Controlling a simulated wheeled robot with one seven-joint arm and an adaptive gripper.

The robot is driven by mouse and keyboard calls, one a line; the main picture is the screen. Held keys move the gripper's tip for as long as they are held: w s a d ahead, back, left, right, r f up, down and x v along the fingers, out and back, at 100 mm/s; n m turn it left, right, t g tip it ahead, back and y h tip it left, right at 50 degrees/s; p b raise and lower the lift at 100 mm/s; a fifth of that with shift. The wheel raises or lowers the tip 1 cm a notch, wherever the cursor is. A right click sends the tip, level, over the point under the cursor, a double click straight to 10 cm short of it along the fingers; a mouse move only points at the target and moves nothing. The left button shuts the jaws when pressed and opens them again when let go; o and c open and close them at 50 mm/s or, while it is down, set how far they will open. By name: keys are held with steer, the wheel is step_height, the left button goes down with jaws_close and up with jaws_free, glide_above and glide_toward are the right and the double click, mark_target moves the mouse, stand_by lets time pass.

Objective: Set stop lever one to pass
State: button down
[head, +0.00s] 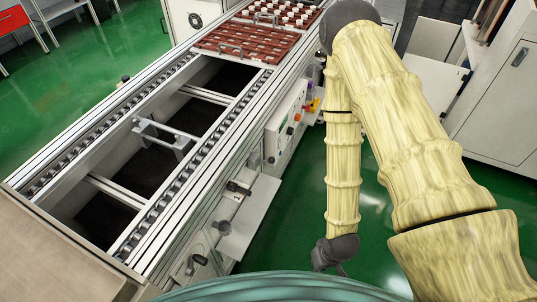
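The conveyor (195,190) runs from the lower left to the top of the head view.
Brown-red trays (240,42) lie on the far conveyor, one holding white pieces. A control panel (287,125) and coloured items (314,104) are on the near side. A grey cabinet (500,95) stands at right. Green floor (290,220) is clear between conveyor and gripper.

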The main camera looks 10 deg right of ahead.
steer(key=w+a+r+n+t+y, duration=0.2)
steer(key=w+r, duration=0.1)
steer(key=w, duration=0.8)
steer(key=n+t+y, duration=0.1)
steer(key=n+y, duration=0.3)
steer(key=n, duration=0.6)
glide_toward(266, 161)
steer(key=r, duration=0.4)
steer(key=shift+s+r, duration=0.2)
steer(key=shift+r, duration=0.15)
steer(key=x, duration=1)
steer(key=shift+p, duration=0.4)
